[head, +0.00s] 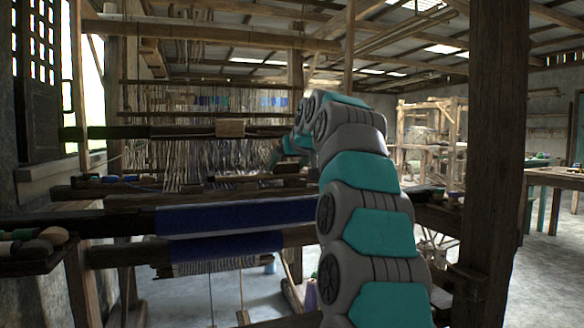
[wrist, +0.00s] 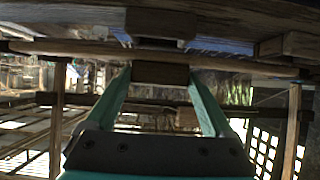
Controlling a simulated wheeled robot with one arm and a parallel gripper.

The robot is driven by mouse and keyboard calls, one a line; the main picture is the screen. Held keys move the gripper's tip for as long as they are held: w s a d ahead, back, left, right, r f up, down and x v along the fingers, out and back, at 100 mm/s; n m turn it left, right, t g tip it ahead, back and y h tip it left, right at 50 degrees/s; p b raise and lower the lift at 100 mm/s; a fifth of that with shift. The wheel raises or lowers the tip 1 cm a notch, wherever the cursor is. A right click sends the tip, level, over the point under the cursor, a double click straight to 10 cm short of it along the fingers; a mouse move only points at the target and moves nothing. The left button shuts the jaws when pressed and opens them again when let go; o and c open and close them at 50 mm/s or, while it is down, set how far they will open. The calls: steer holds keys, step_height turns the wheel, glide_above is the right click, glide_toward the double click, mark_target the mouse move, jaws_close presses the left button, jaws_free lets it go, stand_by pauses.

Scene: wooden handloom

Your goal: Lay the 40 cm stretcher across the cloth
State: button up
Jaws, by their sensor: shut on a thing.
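The stretcher, a long thin brown wooden bar (head: 245,178), shows level in the head view, above and behind the dark blue cloth (head: 235,216) on the loom's front. Its right part is hidden by my arm. In the wrist view the stretcher (wrist: 235,65) runs across the picture on both sides of my gripper (wrist: 160,75). The two teal fingers are shut on a wooden block at its middle. The fingertips do not show clearly in the head view. I cannot tell how high the stretcher is above the loom.
Hanging warp threads and heddles (head: 215,155) stand behind the stretcher. A loom crossbeam (head: 110,132) carries a wooden block (head: 230,127). A shelf with rounded items (head: 38,240) is at the left. A thick post (head: 488,130) stands at the right.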

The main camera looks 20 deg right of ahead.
mark_target(245, 181)
steer(key=a+b, duration=0.2)
steer(key=a, duration=0.9)
steer(key=shift+a+f+b, duration=0.25)
steer(key=shift+f+b, duration=0.55)
steer(key=shift+f, duration=0.1)
steer(key=shift+f+b, duration=0.9)
steer(key=shift+f, duration=0.2)
steer(key=shift+f, duration=0.2)
steer(key=o, duration=1.3)
steer(key=shift+s+r, duration=0.1)
steer(key=shift+v, duration=3.75)
